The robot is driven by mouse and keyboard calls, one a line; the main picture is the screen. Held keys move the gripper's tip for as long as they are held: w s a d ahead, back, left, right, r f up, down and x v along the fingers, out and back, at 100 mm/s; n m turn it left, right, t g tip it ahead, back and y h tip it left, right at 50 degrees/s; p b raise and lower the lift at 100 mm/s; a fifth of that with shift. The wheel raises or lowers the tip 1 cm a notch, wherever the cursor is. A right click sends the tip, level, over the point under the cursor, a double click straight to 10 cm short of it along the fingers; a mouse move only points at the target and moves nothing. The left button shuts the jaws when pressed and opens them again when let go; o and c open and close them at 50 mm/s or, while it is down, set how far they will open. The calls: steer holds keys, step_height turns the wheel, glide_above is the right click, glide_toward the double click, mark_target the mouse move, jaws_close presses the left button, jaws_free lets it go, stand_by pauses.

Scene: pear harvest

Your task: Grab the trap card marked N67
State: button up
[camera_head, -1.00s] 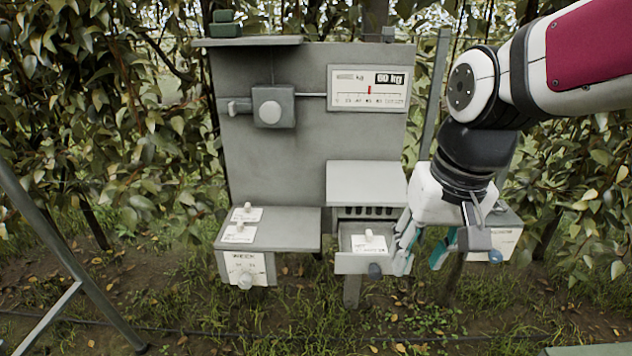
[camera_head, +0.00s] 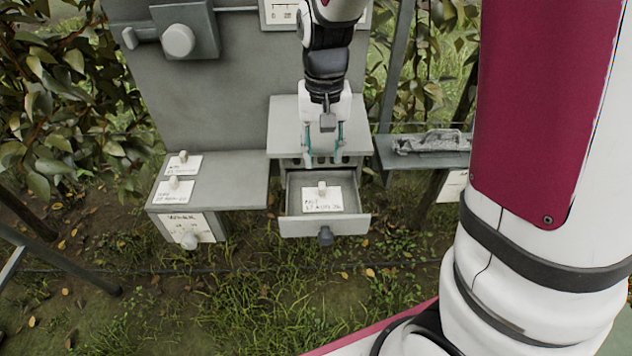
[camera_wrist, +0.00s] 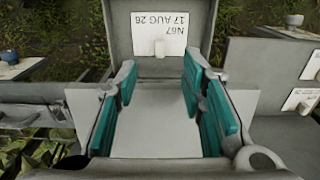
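The trap card marked N67 (camera_wrist: 158,33) lies in the open drawer (camera_head: 294,228); its print reads N67, 17 AUG 26, upside down in the wrist view. It is white with a small pale knob, and it also shows in the head view (camera_head: 336,202). My gripper (camera_head: 324,160) is above the cabinet's top, behind the drawer, pointing down. In the wrist view its teal-padded fingers (camera_wrist: 165,110) are wide apart with nothing between them but the grey top behind. The card is beyond the fingertips, untouched.
On the left shelf (camera_head: 232,180) lie two other knobbed cards (camera_head: 175,190), above a closed drawer labelled WEEK (camera_head: 180,224). The open drawer has a dark knob (camera_head: 325,236). A right shelf (camera_head: 400,158) holds a crumpled grey item. The back panel (camera_head: 240,75) rises behind.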

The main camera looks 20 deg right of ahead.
mark_target(322, 189)
step_height(322, 189, down, 10)
steer(key=shift+f, duration=0.2)
stand_by(0.3)
steer(key=c, duration=0.9)
